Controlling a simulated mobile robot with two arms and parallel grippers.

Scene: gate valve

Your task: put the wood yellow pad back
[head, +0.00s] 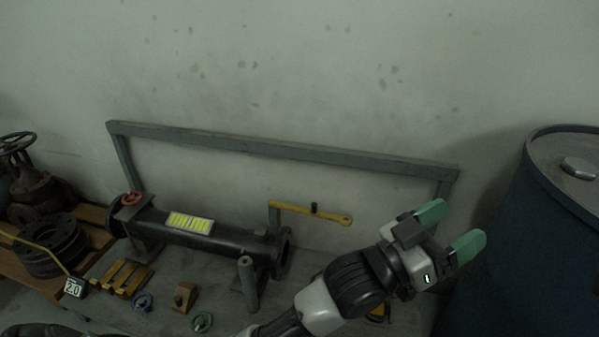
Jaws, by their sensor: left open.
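Two wooden yellow items on the grey bench could be the pad: a set of yellow slatted pieces (122,277) at the left and a small tan-yellow block (185,297) with a dark knob to its right. I cannot tell which is the pad. My left gripper (449,229), with green fingertips, is open and empty. It is raised at the bench's right end, far from both items. My left arm hides part of the bench front, including most of a small yellow-and-black thing (378,313). My right gripper is not in view.
A dark flanged pipe (225,235) with a yellow label lies on the bench (350,247). A yellow wrench (310,213) is behind its right end. A grey rail (280,146) runs along the back. A blue drum (540,240) stands right; valve parts (50,245) sit left.

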